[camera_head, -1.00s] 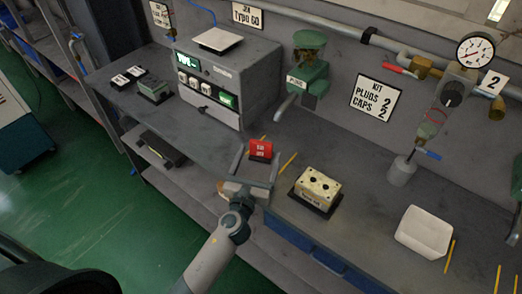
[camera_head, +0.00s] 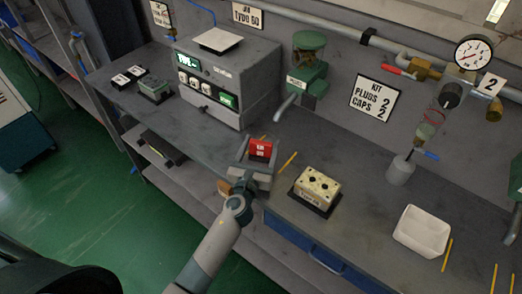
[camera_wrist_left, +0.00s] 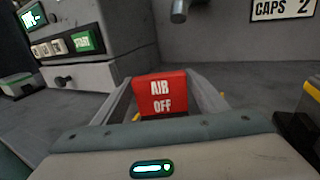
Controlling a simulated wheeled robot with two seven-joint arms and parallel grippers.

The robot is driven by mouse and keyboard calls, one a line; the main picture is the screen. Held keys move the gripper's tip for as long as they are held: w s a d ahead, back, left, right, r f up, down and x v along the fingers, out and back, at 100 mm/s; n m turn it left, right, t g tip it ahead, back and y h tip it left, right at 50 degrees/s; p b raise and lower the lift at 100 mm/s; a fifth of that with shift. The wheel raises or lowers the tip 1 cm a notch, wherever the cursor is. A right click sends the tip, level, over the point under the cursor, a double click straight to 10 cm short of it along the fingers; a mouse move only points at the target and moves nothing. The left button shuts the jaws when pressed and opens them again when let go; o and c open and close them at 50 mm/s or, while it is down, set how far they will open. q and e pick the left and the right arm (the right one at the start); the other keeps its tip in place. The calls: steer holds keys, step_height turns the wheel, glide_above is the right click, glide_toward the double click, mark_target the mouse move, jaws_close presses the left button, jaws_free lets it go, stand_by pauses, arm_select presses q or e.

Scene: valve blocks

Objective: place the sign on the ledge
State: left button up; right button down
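The sign (camera_head: 260,148) is a small red block lettered in white, standing on the grey bench between two yellow marks. In the left wrist view the sign (camera_wrist_left: 161,94) reads AIR OFF and faces me. My left gripper (camera_head: 259,143) is low over the bench, with one finger on each side of the sign. The fingers look spread wide, with narrow gaps beside the sign; contact is not clear. My right gripper is not in view. A pale flat plate (camera_head: 219,39) lies on top of the control box; I cannot tell which surface is the ledge.
The grey control box (camera_head: 225,85) stands behind the sign. A cream valve block (camera_head: 317,188) is to its right, and a white tray (camera_head: 421,232) is further right. A green vise-like fixture (camera_head: 309,70) and a gauge (camera_head: 474,52) are at the back.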

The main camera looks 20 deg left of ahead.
mark_target(261, 142)
arm_select(q)
steer(key=c, duration=0.8)
steer(key=shift+r, duration=0.55)
step_height(261, 142, up, 4)
steer(key=shift+f+p, duration=0.25)
steer(key=shift+p, duration=0.85)
steer(key=s+d+r+b, duration=0.1)
steer(key=s+d+r, duration=0.1)
steer(key=d, duration=0.3)
steer(key=s+d+r, duration=0.1)
steer(key=d+r, duration=0.3)
steer(key=d, duration=0.2)
steer(key=shift+s+r+b, duration=0.25)
steer(key=shift+s+b, duration=0.1)
steer(key=shift+s, duration=0.05)
